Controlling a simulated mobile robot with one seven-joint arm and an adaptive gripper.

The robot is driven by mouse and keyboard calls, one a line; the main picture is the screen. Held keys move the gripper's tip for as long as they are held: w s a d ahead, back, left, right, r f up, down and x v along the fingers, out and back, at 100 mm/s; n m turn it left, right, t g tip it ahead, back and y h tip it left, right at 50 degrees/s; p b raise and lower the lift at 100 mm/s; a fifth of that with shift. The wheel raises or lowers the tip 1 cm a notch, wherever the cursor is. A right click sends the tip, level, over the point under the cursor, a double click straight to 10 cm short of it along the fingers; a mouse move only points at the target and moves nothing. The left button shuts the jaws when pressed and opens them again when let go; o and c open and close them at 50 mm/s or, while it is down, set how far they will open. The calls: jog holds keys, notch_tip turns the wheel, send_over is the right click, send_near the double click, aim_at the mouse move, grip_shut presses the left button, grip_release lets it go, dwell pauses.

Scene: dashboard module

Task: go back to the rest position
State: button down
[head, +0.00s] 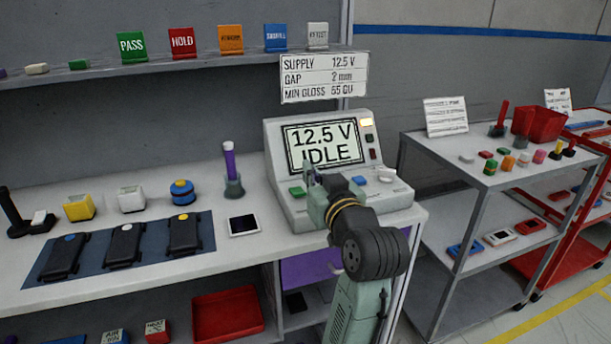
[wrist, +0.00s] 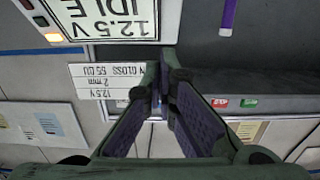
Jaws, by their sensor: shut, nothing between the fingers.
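My gripper (head: 317,178) is in front of the grey test console (head: 284,150), just below its screen (head: 323,145), which reads "12.5 V IDLE". In the wrist view my gripper (wrist: 163,82) points past the screen (wrist: 95,15), with its fingertips together and nothing visible between them. That view is upside down. My arm rises from the lower right in front of the bench and hides part of the console's front.
Three dark modules lie on a blue mat (head: 90,280) at the left of the bench (head: 230,255). A supply sign (head: 325,78) hangs above. A side rack (head: 480,170) stands at the right.

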jog(key=shift+s+d+r, duration=0.1)
jog(key=shift+s+d, duration=0.05)
jog(key=shift+s, duration=0.4)
